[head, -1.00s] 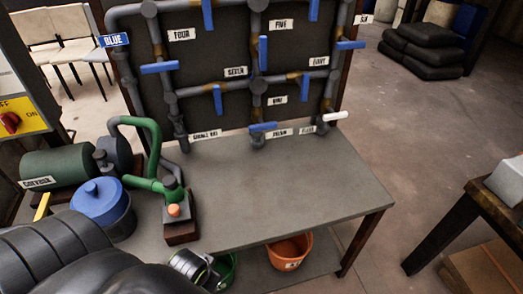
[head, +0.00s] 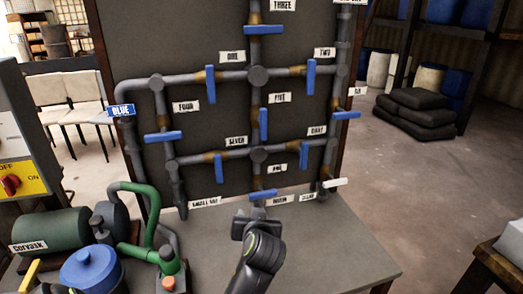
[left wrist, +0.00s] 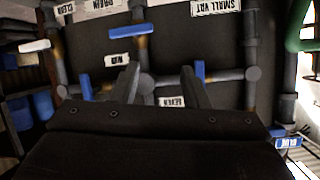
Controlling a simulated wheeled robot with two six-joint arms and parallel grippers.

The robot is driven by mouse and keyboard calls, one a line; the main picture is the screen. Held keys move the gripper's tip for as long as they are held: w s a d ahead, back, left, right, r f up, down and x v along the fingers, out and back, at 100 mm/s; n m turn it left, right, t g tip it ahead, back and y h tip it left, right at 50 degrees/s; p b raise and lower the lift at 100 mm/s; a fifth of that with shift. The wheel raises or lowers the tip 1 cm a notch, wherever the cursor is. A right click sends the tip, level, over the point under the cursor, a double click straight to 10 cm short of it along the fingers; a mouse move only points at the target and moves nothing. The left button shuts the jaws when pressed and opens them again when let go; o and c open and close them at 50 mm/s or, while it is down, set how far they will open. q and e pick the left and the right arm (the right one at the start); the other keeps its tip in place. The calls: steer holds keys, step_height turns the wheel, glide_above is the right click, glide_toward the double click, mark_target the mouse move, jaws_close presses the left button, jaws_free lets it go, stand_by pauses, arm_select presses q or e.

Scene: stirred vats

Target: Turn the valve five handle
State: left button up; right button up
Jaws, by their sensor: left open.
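The valve five handle (head: 263,124) is a blue bar standing upright on the middle vertical pipe, beside the label FIVE (head: 279,97). My left gripper (head: 250,216) is in front of the lower middle of the pipe board, below the five handle and apart from it. In the left wrist view, which shows the board upside down, its two fingers (left wrist: 158,90) are spread with nothing held between them. The five handle cannot be made out there. My right gripper is in neither view.
Nearby blue handles include the seven handle (head: 219,157), the eight handle (head: 331,152) and a level lower handle (head: 263,194). A green hose (head: 150,205) and blue-lidded pot (head: 92,270) stand at left. The bench top (head: 350,250) is clear at right.

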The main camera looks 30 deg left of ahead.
mark_target(264, 123)
arm_select(q)
steer(key=w+d+r+n+t+y, duration=0.15)
steer(key=w+r, duration=0.25)
steer(key=r, duration=0.5)
steer(key=w+d+r+n+t+y, duration=0.1)
steer(key=w+d+r+n+y, duration=0.2)
steer(key=r, duration=0.6)
steer(key=shift+m, duration=0.45)
steer(key=p+x, duration=0.2)
steer(key=x, duration=0.7)
steer(key=p+x, duration=0.2)
steer(key=x, duration=0.8)
steer(key=shift+a+f, duration=0.1)
steer(key=shift+f, duration=0.1)
jaws_close()
